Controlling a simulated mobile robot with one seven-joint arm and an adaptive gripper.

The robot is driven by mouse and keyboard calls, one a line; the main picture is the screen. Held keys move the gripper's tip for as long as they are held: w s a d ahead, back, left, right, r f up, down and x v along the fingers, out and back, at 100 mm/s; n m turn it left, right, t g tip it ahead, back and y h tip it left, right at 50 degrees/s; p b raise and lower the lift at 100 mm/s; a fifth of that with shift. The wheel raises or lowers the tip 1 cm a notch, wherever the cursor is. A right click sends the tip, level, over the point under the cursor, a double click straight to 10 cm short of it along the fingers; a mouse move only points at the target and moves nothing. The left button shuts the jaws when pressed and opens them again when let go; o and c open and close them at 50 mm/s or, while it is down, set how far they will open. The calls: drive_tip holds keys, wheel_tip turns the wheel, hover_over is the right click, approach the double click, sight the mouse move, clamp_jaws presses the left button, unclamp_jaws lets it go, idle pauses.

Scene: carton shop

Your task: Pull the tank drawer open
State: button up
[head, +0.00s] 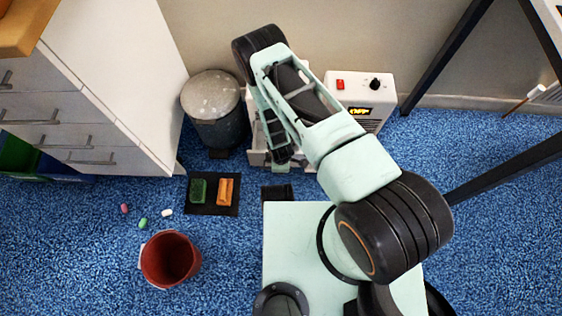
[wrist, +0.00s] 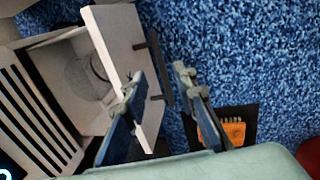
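The white dehumidifier-like unit (head: 362,97) stands against the back wall, with a red switch, a black knob and a lit display. In the wrist view its tank drawer stands out from the body, with its inside (wrist: 80,72) visible behind the pale front panel (wrist: 108,38). A dark bar handle (wrist: 154,52) is on the panel's outer face. My gripper (wrist: 158,76) is open, one finger over the panel side and the other beyond the handle. I cannot tell whether either finger touches. In the head view my gripper (head: 279,152) and arm hide much of the drawer.
A grey lidded bin (head: 214,108) stands left of the unit, beside a white drawer cabinet (head: 115,65). A black mat (head: 212,209) bears a green and an orange block. A red bucket (head: 171,259) and several small pieces lie on the blue carpet. Dark table legs stand right.

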drive_tip(key=r, duration=0.2)
drive_tip(key=s+r, duration=0.1)
drive_tip(key=r, duration=0.2)
drive_tip(key=shift+r, duration=0.25)
idle(0.3)
